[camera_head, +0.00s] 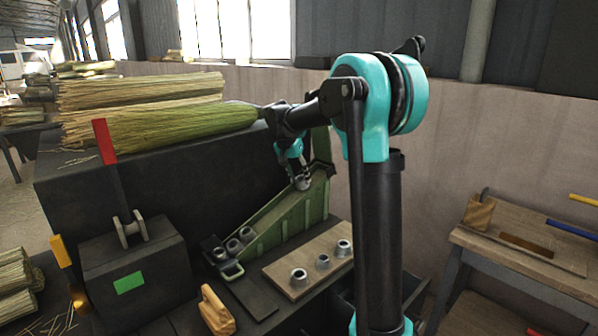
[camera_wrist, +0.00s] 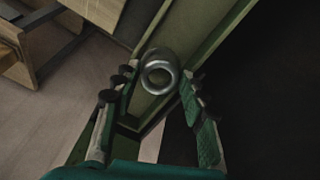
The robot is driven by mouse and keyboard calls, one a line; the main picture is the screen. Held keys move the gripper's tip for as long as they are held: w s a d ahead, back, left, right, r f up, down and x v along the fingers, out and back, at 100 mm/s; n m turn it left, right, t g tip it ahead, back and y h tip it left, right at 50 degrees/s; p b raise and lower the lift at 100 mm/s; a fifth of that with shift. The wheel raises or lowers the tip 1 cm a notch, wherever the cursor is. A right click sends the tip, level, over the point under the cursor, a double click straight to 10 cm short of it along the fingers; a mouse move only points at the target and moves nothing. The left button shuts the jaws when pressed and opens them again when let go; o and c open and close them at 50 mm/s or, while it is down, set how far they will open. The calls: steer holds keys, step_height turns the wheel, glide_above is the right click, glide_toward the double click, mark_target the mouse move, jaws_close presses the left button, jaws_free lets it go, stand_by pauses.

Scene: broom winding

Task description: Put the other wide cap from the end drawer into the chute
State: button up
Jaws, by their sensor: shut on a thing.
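My gripper (camera_head: 299,182) is shut on a grey metal ring-shaped wide cap (camera_head: 303,184), held over the upper part of the green sloping chute (camera_head: 284,218). In the wrist view the cap (camera_wrist: 160,72) sits at the tips of my gripper (camera_wrist: 157,80), with its round opening facing the camera. The chute's green channel (camera_wrist: 152,108) shows behind it; I cannot tell whether the cap touches the chute. Several caps (camera_head: 233,246) sit at the chute's low end. I cannot make out which part is the end drawer.
A wooden board (camera_head: 283,262) with three metal caps (camera_head: 323,261) lies right of the chute. A dark box with a red-tipped lever (camera_head: 105,142) stands at the left. Broom straw (camera_head: 150,128) lies on the dark block behind. A wooden bench (camera_head: 500,252) stands at the right.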

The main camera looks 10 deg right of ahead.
steer(key=shift+f, duration=0.35)
steer(key=o, duration=0.9)
steer(key=shift+r, duration=4)
